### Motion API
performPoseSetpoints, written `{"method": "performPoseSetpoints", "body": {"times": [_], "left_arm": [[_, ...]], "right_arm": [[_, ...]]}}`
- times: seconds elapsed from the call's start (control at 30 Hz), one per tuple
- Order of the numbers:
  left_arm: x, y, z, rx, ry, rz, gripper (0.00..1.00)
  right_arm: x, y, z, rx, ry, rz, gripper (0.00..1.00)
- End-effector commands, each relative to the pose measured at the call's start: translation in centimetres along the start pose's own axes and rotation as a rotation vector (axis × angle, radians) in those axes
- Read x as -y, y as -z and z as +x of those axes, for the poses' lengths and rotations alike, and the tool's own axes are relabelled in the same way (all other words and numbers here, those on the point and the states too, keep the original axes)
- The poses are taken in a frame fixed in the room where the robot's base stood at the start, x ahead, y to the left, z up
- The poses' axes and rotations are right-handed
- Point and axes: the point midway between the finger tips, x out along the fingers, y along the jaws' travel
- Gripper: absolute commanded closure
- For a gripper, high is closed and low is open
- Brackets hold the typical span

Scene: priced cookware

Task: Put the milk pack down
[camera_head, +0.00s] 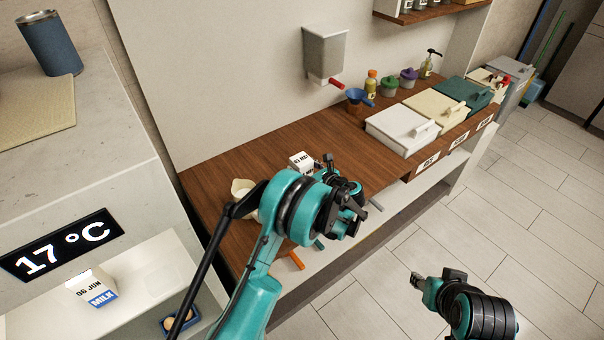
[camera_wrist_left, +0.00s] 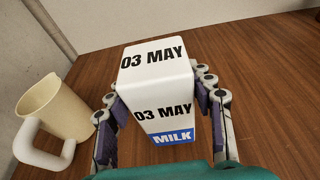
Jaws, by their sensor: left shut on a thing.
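A white milk pack (camera_wrist_left: 155,93) with "03 MAY" and a blue "MILK" band sits between the fingers of my left gripper (camera_wrist_left: 158,100), which is shut on it. In the head view the top of this pack (camera_head: 301,160) shows just past my left gripper (camera_head: 330,172), over the wooden counter (camera_head: 240,160). I cannot tell if its base touches the wood. Another milk pack (camera_head: 95,288), marked "06 JUN", stands in the lit compartment at lower left. My right gripper (camera_head: 436,278) hangs over the floor at lower right; its opening is unclear.
A cream jug (camera_wrist_left: 55,112) stands left of the held pack; it is partly hidden behind my arm in the head view. Bare wood lies behind the pack.

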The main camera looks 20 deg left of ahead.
Motion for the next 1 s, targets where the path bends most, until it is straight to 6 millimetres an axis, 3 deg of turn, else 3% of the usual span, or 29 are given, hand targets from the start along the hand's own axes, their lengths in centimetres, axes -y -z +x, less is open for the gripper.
{"method": "performPoseSetpoints", "body": {"times": [0.13,0.53,0.57,0.6,0.63,1.0], "left_arm": [[0.0,2.3,0.7,0.001,0.000,0.001,0.99],[0.0,2.8,0.8,0.001,0.000,0.001,0.99],[0.0,2.8,0.8,0.000,0.000,0.000,0.42],[0.0,2.7,0.8,0.000,0.000,0.000,0.31],[0.0,2.7,0.8,0.000,0.000,0.000,0.27],[0.0,2.4,0.7,0.000,0.000,0.000,0.27]], "right_arm": [[0.0,-0.6,0.8,0.000,0.000,0.000,0.60],[0.0,-0.8,1.1,0.000,0.000,0.000,0.60],[0.0,-0.7,1.0,0.000,0.000,0.000,0.60],[0.0,-0.7,1.0,0.000,0.000,0.000,0.60],[0.0,-0.7,1.0,0.000,0.000,0.000,0.60],[0.0,-0.5,0.7,0.000,0.000,0.000,0.60]]}}
